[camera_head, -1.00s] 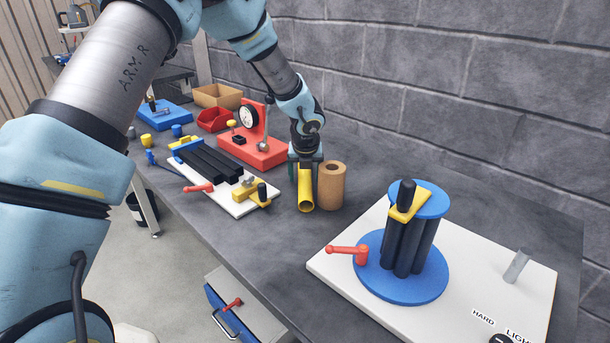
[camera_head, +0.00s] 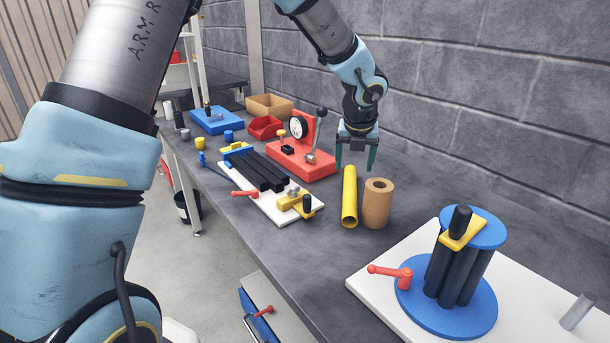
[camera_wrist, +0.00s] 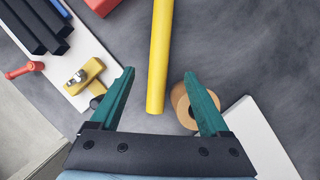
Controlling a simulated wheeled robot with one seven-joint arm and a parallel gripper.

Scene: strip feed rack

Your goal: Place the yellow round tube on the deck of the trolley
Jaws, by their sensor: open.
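The yellow round tube (camera_head: 349,197) lies on the grey bench, just left of an upright brown cardboard roll (camera_head: 376,204). My gripper (camera_head: 355,170) is open and empty above the far part of the tube, its fingers pointing down. In the wrist view the tube (camera_wrist: 160,60) runs between the green fingers of my gripper (camera_wrist: 162,85), and neither finger touches it. The cardboard roll (camera_wrist: 185,104) shows beside the right finger, partly hidden by it.
Left of the tube is a white board with black bars (camera_head: 262,168) and a yellow clamp. Behind stand a red dial-gauge stand (camera_head: 303,160), a red bin (camera_head: 265,127) and a cardboard box (camera_head: 270,105). A blue round fixture (camera_head: 447,300) stands at the right front.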

